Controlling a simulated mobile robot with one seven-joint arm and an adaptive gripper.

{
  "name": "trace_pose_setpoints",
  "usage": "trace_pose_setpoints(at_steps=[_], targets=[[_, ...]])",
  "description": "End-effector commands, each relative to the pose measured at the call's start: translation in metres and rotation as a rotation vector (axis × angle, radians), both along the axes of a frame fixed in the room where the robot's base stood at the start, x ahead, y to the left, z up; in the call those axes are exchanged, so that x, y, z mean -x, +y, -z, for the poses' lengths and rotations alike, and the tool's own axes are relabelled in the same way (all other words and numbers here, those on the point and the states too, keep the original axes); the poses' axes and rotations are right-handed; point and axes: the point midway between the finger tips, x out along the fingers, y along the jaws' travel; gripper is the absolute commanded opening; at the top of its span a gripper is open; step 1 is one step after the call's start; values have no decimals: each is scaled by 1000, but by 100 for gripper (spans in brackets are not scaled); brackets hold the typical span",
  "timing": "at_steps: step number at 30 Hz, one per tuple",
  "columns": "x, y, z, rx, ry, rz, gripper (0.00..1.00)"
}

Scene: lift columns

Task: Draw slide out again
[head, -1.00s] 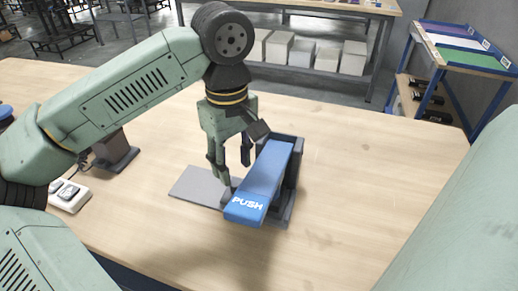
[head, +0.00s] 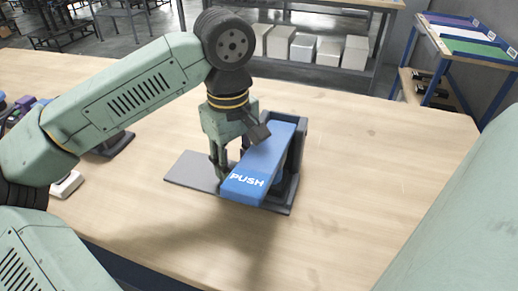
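The blue slide (head: 264,163), a long block marked PUSH on its near end, sits at a slant in a dark grey holder (head: 297,170). The holder is joined to a flat grey plate (head: 190,172) on the wooden table. My gripper (head: 229,165) points down at the slide's left side, above the plate. One finger shows left of the slide; the other is partly hidden by the slide and the gripper's own parts. I cannot tell whether the fingers touch the slide or how wide apart they are.
The wooden table (head: 390,180) is clear to the right of the holder. A white socket block (head: 66,186) and a dark stand (head: 112,143) are at the left. A blue-framed rack (head: 465,45) and a shelf with pale boxes (head: 355,52) stand behind the table.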

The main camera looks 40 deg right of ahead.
Motion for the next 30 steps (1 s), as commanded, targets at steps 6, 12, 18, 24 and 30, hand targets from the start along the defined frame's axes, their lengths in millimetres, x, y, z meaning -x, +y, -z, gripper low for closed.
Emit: trace_pose_setpoints(at_steps=[6, 12, 18, 24, 30], targets=[[0, 0, 0, 0, 0, 0, 16], [0, 0, 0, 0, 0, 0, 3], [-3, 2, 0, 0, 1, -1, 1], [-14, 8, 0, 0, 0, -3, 1], [-24, 15, 0, -1, -1, -3, 1]])
